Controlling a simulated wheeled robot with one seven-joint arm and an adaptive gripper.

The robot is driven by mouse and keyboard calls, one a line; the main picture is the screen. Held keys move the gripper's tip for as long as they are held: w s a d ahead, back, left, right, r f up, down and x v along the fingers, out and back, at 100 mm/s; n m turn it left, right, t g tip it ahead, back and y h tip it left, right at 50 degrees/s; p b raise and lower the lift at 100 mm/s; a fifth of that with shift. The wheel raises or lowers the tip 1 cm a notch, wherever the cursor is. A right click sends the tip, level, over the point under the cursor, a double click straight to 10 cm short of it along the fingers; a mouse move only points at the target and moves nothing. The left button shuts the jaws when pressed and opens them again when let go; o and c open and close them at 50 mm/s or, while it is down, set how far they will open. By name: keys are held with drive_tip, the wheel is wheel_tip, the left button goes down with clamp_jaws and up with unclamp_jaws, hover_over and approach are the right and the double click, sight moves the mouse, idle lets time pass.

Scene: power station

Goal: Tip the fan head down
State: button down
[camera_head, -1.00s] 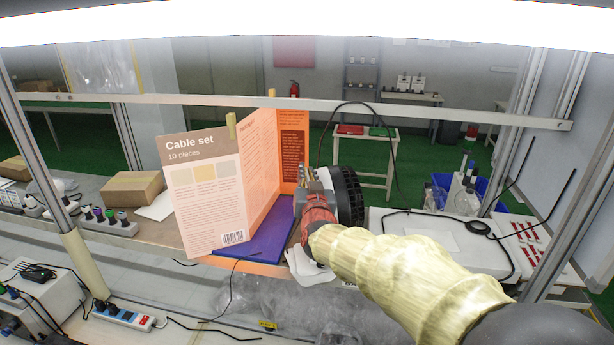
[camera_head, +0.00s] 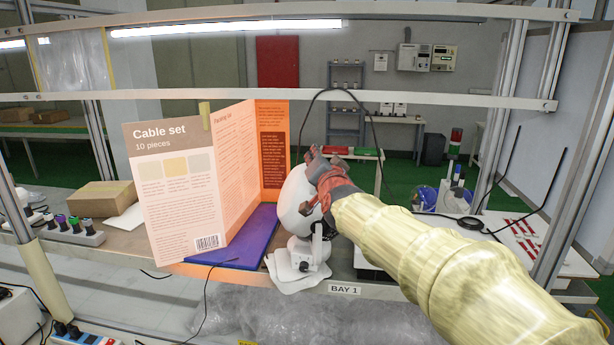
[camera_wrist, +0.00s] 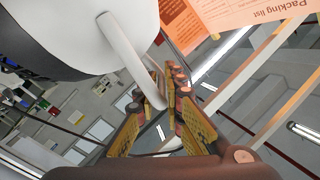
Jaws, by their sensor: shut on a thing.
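The white fan stands on the bench, its base (camera_head: 297,262) upright on a pale sheet. Its rounded white head (camera_head: 298,200) faces the head camera, partly behind my gripper (camera_head: 316,170), which is at the head's upper right. In the wrist view the fan head (camera_wrist: 85,35) fills the upper left, with a dark rim at its left edge. A thin white bar (camera_wrist: 128,55) on the head runs between the fingers of my gripper (camera_wrist: 158,92), which is shut on it. The front of the fan is hidden in the head view.
The "Cable set" folder (camera_head: 178,190) stands close at left, beside a purple mat (camera_head: 250,240). A cardboard box (camera_head: 103,194) lies farther left. A black cable (camera_head: 376,135) arches behind the fan. A metal rail (camera_head: 230,96) crosses above the bench.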

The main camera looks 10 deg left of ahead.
drive_tip(key=shift+w+d+f+b, duration=0.1)
drive_tip(key=shift+w+d+b, duration=0.1)
drive_tip(key=shift+d+b, duration=0.35)
drive_tip(key=shift+w+d+f+b, duration=0.1)
drive_tip(key=shift+w+d+b, duration=0.1)
drive_tip(key=shift+d+b, duration=0.3)
drive_tip(key=c, duration=1.9)
unclamp_jaws()
drive_tip(key=shift+s+r, duration=0.1)
drive_tip(key=v, duration=1.1)
drive_tip(key=shift+s+d, duration=0.15)
drive_tip(key=shift+s, duration=0.2)
